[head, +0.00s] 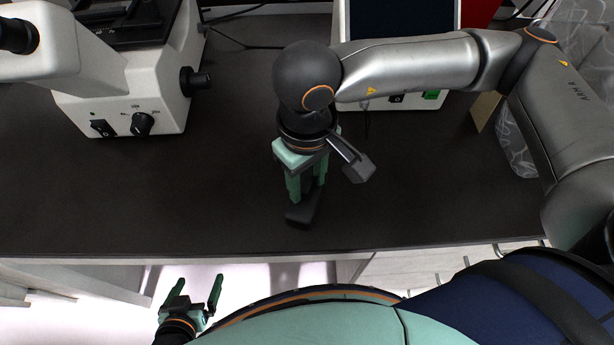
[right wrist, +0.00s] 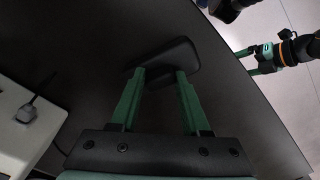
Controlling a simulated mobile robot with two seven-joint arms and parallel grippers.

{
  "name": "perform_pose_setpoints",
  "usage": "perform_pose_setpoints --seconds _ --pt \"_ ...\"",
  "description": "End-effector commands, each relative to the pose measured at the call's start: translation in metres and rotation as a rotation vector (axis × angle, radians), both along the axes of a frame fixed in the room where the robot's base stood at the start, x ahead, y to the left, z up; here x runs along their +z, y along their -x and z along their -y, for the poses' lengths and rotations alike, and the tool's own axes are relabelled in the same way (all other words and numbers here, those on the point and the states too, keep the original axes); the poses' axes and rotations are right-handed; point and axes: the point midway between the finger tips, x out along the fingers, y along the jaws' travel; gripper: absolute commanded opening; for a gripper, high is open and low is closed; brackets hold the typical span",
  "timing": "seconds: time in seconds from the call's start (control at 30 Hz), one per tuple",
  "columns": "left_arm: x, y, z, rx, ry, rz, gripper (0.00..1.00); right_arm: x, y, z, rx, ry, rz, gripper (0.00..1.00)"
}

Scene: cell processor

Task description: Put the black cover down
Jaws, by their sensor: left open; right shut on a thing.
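The black cover (head: 300,214) is a small dark piece below the fingers of my right gripper (head: 306,194), over the front middle of the dark table. In the right wrist view, my right gripper (right wrist: 161,75) is shut on the cover (right wrist: 178,60), which sits between the green fingertips. I cannot tell whether the cover touches the tabletop, since both are black. My left gripper (head: 198,288) is open and empty, low in front of the table's front edge. It also shows in the right wrist view (right wrist: 252,60) at the upper right.
A white microscope (head: 130,90) stands on the table (head: 200,200) at the back left. A white device with a dark screen (head: 405,18) stands at the back, behind my right arm. The tabletop left and right of my right gripper is clear.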

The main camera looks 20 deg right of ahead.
Motion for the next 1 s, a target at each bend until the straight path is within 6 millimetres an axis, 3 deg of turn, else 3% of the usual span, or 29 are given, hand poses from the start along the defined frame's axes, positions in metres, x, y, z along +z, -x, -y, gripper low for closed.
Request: perform_pose_setpoints --seconds 0.03,0.3,0.67,1.0 --pt "-0.002 0.000 0.000 0.000 0.000 0.000 0.97 -0.002 0.000 0.000 0.000 0.000 0.000 0.47" --pt "-0.001 0.000 0.000 0.000 0.000 0.001 0.97 0.000 0.000 0.000 0.000 0.000 0.000 0.76" --pt "0.002 -0.001 0.000 0.000 0.000 0.002 0.97 0.005 0.000 0.000 0.000 -0.001 0.002 0.76" --pt "-0.006 -0.001 0.000 0.000 0.000 0.002 0.97 0.073 -0.001 -0.001 0.001 -0.002 0.006 0.76"
